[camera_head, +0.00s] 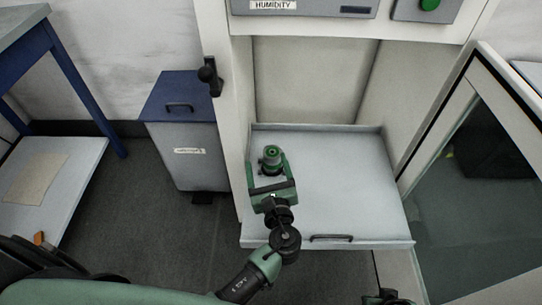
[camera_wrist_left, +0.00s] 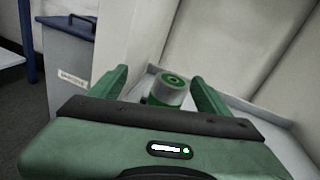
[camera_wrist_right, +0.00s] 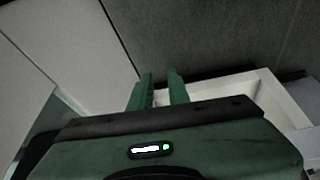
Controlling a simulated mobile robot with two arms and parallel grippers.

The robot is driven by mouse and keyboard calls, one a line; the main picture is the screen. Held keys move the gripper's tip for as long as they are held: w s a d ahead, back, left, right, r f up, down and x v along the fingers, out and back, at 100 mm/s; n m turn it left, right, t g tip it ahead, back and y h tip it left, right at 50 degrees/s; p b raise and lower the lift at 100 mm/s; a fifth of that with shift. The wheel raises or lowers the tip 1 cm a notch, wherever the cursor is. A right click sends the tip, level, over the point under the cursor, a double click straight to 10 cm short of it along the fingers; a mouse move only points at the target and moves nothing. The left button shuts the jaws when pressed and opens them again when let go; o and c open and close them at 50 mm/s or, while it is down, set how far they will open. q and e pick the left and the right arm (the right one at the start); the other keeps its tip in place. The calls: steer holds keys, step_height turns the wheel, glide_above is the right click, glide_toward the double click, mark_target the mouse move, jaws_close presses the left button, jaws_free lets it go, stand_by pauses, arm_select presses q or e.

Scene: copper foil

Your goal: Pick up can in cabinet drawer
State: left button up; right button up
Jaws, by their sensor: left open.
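A small can (camera_head: 271,155) with a green top and grey side stands upright in the open cabinet drawer (camera_head: 340,190), near its left side. It also shows in the left wrist view (camera_wrist_left: 168,89), between the two green fingers. My left gripper (camera_head: 268,172) is open and reaches over the drawer, with its fingers on either side of the can or just short of it. I cannot tell whether they touch it. My right gripper (camera_wrist_right: 159,85) shows two fingers with a narrow gap and nothing seen between them. In the head view only a bit of the right arm shows at the bottom edge.
The drawer is otherwise empty, with a dark handle (camera_head: 331,238) on its front. A grey bin with a blue lid (camera_head: 180,93) stands left of the cabinet. A blue-legged table (camera_head: 50,40) is at far left. A glass-fronted door (camera_head: 480,180) stands at right.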

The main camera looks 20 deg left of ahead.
mark_target(271, 147)
arm_select(q)
steer(key=shift+w+d+f+m+t+b, duration=0.3)
steer(key=shift+w+d+m+b, duration=0.15)
steer(key=shift+w+m, duration=0.1)
steer(key=shift+w+d+f+m+t+b, duration=0.3)
steer(key=shift+w+m+b, duration=0.1)
steer(key=shift+w+m, duration=0.15)
steer(key=shift+s+f+b, duration=0.2)
steer(key=shift+f+b, duration=0.5)
steer(key=shift+b, duration=0.15)
arm_select(e)
step_height(271, 147, up, 8)
steer(key=t, duration=0.1)
arm_select(q)
steer(key=shift+w+a, duration=0.1)
steer(key=shift+w, duration=0.15)
steer(key=b+x, duration=0.1)
steer(key=x, duration=0.6)
steer(key=shift+f+b, duration=0.25)
steer(key=shift+b, duration=0.1)
steer(key=shift+w, duration=0.15)
steer(key=c, duration=1.7)
arm_select(e)
steer(key=w+a+r+t+y, duration=0.1)
steer(key=w+a+r+t, duration=0.2)
steer(key=w, duration=0.5)
steer(key=shift+w+r+t, duration=0.3)
steer(key=shift+r+t, duration=0.6)
steer(key=shift+t, duration=0.2)
